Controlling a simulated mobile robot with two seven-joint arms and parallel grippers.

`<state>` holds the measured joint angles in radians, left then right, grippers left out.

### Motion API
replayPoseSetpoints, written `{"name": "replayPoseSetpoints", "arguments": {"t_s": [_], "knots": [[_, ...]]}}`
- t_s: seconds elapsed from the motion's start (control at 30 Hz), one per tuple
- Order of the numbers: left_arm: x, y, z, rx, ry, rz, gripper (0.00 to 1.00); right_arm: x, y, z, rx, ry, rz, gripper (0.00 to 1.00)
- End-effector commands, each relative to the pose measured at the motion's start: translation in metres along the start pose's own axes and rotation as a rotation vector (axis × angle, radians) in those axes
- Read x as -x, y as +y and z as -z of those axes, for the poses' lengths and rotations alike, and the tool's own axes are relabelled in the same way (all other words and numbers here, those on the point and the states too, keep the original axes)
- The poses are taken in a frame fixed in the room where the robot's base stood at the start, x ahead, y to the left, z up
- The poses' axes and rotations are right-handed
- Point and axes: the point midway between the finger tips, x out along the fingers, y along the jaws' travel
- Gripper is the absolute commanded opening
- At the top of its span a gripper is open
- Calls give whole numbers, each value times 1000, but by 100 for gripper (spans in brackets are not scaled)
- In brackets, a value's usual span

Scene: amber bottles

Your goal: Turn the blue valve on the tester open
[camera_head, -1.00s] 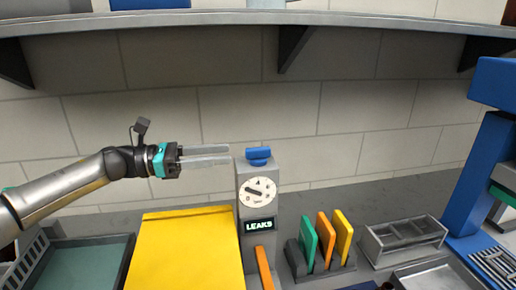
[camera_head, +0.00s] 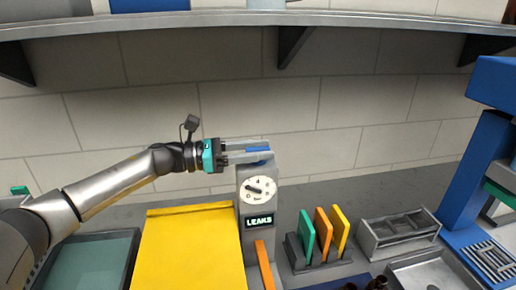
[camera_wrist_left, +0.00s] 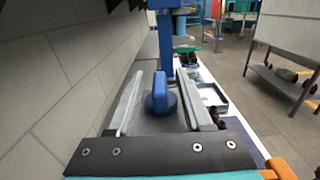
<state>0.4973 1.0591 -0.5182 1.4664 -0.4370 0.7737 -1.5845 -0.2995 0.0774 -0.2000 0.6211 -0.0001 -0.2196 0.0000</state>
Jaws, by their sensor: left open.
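The blue valve (camera_head: 258,157) sits on top of the grey tester (camera_head: 249,190), which has a round white dial (camera_head: 258,190) and a display reading LEAKS (camera_head: 259,221). My left gripper (camera_head: 258,151) is open at the top of the tester, with its fingers on either side of the valve. In the left wrist view the valve (camera_wrist_left: 160,97) stands between the two open fingers (camera_wrist_left: 161,98), with gaps visible on both sides. The fingers partly hide the valve in the head view. My right gripper is in neither view.
A yellow panel (camera_head: 188,250) stands left of the tester, beside a teal-lined tray (camera_head: 85,268). A rack with green, orange and yellow plates (camera_head: 323,237) and a grey metal rack (camera_head: 396,236) stand to the right. A blue frame (camera_head: 482,180) is far right. A shelf (camera_head: 200,20) spans above.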

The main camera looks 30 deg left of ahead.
Motion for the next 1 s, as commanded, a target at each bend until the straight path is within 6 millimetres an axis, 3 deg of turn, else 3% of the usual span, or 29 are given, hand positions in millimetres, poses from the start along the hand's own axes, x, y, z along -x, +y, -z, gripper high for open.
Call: {"name": "replayPoseSetpoints", "arguments": {"t_s": [0.07, 0.5, 1.0], "knots": [[0, 0, 0, 0, 0, 0, 50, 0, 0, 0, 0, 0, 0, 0], [1, 0, 0, 0, 0, -1, 0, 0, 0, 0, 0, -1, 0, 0], [1, 0, 0, 0, 0, -8, 0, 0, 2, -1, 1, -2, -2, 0]]}}
